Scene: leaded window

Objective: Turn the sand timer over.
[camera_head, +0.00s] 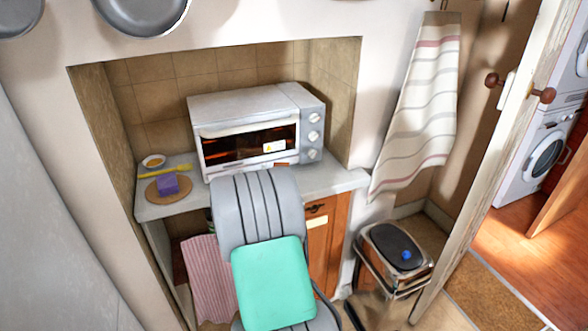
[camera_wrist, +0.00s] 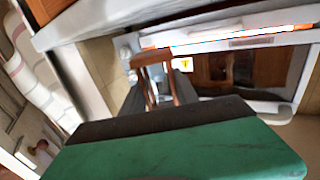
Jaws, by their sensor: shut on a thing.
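The sand timer (camera_wrist: 148,60) has a wooden end plate, wooden posts and glass between them. In the wrist view it stands between the two dark fingers of my gripper (camera_wrist: 158,98), which is shut on it. The wrist picture looks upside down, with the counter (camera_wrist: 85,22) at its top. I cannot tell whether the timer touches the counter. Its other end is hidden behind my gripper's body. In the head view my own arm hides the gripper and most or all of the timer, in front of the toaster oven (camera_head: 245,122).
Alcove walls enclose the oven. A striped towel (camera_head: 420,110) hangs at right, above a bin (camera_head: 390,250).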

